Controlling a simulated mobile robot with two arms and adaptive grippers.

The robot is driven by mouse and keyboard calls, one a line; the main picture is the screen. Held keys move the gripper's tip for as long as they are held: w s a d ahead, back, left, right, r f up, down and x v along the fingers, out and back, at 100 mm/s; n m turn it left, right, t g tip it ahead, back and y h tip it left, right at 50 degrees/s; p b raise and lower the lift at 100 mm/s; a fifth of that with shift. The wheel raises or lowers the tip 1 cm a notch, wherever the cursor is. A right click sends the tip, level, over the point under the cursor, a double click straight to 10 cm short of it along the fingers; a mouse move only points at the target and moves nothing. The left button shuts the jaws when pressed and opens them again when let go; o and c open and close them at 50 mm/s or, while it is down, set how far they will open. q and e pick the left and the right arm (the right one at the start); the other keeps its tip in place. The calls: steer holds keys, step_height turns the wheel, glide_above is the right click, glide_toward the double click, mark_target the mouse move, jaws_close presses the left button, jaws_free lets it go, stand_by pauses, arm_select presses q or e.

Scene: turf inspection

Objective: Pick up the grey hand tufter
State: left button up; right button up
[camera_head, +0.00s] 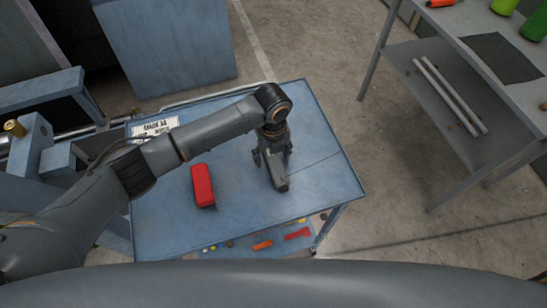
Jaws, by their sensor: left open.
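The grey hand tufter (279,183) lies on the top of a blue cart (240,225), right of the cart's middle. My left arm reaches in from the left, and my left gripper (272,157) points down right over the tufter. Its jaws are open, with a finger showing at each side of the tufter's far part. The gripper hides much of the tufter, and I cannot tell whether the fingers touch it. My right gripper is not in view.
A red object (202,186) lies on the cart left of the tufter, near my forearm. A printed label (153,128) is at the cart's far left. Small coloured items, including an orange one (262,245), lie on its lower shelf. A grey bench (440,85) stands right, across open floor.

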arm_select(q)
jaws_close()
steer(key=shift+r, duration=0.1)
